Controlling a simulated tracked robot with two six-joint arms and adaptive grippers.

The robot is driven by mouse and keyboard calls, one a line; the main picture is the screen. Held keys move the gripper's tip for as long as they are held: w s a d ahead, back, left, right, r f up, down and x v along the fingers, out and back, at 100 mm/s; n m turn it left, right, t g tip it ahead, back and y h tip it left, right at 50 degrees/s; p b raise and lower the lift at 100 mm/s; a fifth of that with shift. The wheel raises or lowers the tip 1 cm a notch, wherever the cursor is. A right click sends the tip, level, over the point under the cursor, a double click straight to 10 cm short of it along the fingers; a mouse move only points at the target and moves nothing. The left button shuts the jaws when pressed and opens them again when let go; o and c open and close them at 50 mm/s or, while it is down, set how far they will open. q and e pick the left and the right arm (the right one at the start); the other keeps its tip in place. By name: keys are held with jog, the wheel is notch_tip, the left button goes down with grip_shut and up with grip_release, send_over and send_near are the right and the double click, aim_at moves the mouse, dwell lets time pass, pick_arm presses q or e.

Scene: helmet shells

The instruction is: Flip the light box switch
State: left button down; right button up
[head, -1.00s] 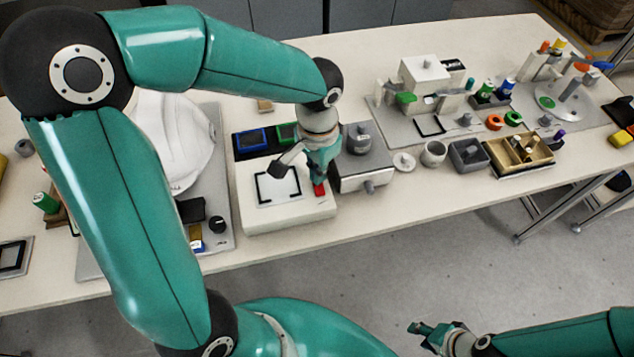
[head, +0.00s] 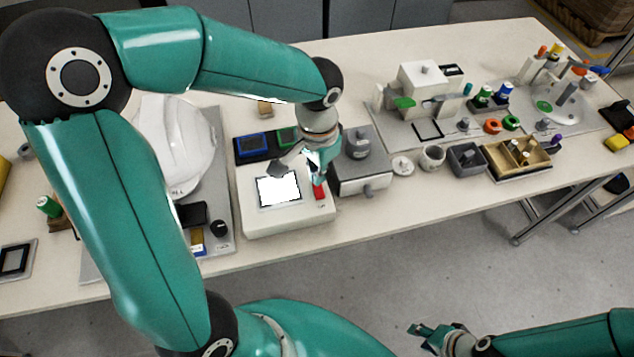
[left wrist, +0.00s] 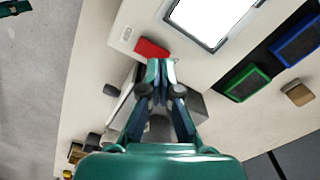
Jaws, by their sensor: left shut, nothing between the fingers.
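The light box (head: 262,222) is a white box on the table, with a square panel (head: 279,190) glowing bright white in a black frame. In the left wrist view the lit panel (left wrist: 208,18) is at the top. The red switch (head: 319,191) is at the box's right side; it also shows in the left wrist view (left wrist: 151,48). My left gripper (head: 318,178) is shut and empty, its fingertips (left wrist: 161,64) right beside the red switch; I cannot tell whether they touch it. My right gripper (head: 430,335) is low in the head view, away from the table; its fingers are too small to judge.
Blue (head: 251,145) and green (head: 288,136) framed pieces lie behind the light box. A grey box with a knob (head: 362,165) stands close on its right. A white helmet shell (head: 176,145) is on its left. Several small parts and trays fill the right side.

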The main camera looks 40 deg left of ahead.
pick_arm(q)
jog(key=shift+r+p, duration=1.7)
jog(key=shift+r, duration=0.75)
pick_arm(e)
notch_tip(320, 180, up, 4)
jog(key=shift+f, duration=0.15)
pick_arm(q)
jog(key=shift+f, duration=0.1)
